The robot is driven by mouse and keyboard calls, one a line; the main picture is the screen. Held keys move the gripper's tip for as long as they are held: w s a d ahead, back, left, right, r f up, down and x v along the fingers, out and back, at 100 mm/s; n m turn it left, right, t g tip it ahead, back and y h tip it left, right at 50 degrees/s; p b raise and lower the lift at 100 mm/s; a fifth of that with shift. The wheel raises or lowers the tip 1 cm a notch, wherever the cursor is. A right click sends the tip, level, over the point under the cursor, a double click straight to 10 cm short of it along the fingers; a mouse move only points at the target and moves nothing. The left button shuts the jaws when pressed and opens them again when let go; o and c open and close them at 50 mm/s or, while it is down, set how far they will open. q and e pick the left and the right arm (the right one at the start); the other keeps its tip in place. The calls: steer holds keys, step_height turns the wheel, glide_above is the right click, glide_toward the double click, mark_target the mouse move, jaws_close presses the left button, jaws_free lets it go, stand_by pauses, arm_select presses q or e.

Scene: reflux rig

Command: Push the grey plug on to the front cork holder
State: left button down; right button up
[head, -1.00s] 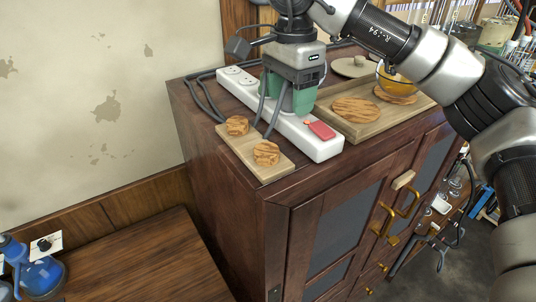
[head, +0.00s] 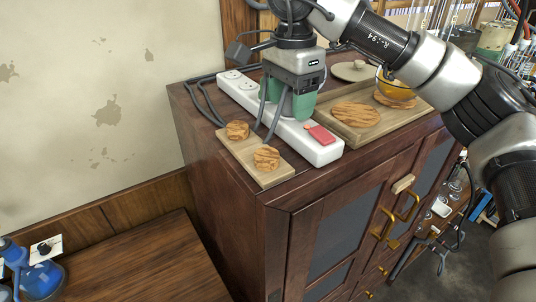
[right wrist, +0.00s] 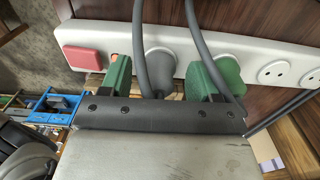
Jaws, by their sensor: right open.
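My right gripper (head: 291,108) points down over the white power strip (head: 323,150), its green fingers open. In the right wrist view a grey plug (right wrist: 159,65) sits at the strip between the open fingers (right wrist: 162,85); I cannot tell if they touch it. Two round cork holders stand on a light wooden board in front of the strip: the front one (head: 267,157) and the rear one (head: 237,130). Neither visibly has a plug on it. My left gripper is out of view.
Grey cables (head: 205,105) loop beside the strip and down past the corks. A red switch (head: 320,134) is at the strip's near end. A wooden tray (head: 368,133) with cork rings and an amber bowl stands behind. The cabinet's front edge is close to the board.

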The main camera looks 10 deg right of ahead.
mark_target(291, 91)
jaws_close()
steer(key=shift+r, duration=0.15)
steer(key=shift+r+p, duration=2.35)
steer(key=shift+r, duration=0.55)
